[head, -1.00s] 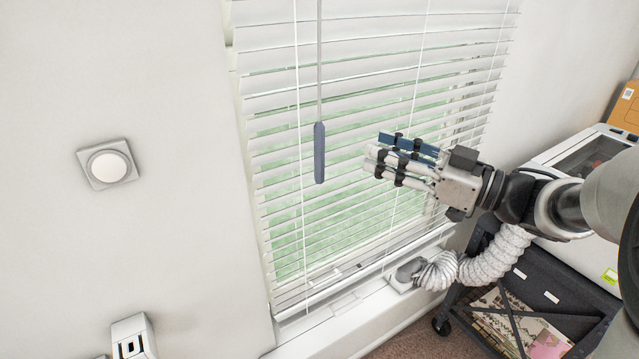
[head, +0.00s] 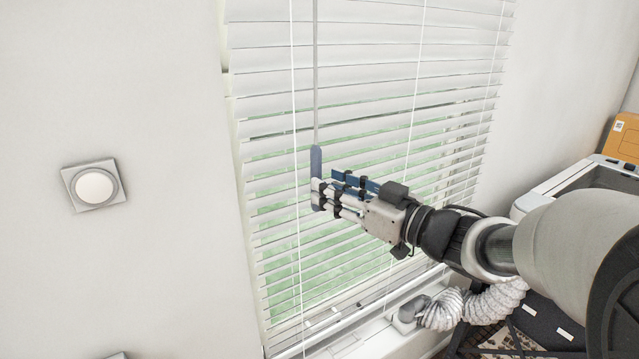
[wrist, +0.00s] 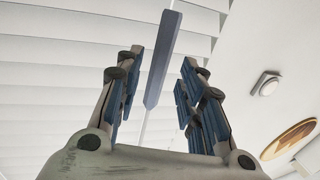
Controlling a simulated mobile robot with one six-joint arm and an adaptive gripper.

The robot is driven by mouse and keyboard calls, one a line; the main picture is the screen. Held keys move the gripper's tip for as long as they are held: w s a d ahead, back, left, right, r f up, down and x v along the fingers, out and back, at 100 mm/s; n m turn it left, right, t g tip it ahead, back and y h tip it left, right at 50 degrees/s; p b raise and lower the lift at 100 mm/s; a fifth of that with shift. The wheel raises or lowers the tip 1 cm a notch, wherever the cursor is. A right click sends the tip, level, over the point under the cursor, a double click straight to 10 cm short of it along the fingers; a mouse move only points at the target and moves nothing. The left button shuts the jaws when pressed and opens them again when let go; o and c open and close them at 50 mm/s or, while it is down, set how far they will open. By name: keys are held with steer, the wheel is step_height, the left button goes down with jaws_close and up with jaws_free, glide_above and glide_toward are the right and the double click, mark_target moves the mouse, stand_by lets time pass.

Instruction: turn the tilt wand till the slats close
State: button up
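The tilt wand is a thin grey rod ending in a blue-grey handle (head: 316,162), hanging in front of the white window blind (head: 370,85). Green shows between the lower slats, so they are partly open. My gripper (head: 322,190) is at the handle's lower part in the head view. In the wrist view, my gripper (wrist: 160,85) is open, with blue-padded fingers apart on either side. The handle (wrist: 163,60) shows between the fingertips with gaps on both sides. In the head view, the fingers hide part of its lower end.
A round switch (head: 95,186) is on the wall at the left. A white ribbed hose (head: 445,310) lies by the sill below my arm. A white machine (head: 585,180) stands at the right with an orange-brown box (head: 624,138) behind it. Thin cords hang before the blind.

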mark_target(316, 210)
steer(key=shift+x, duration=2.4)
jaws_close()
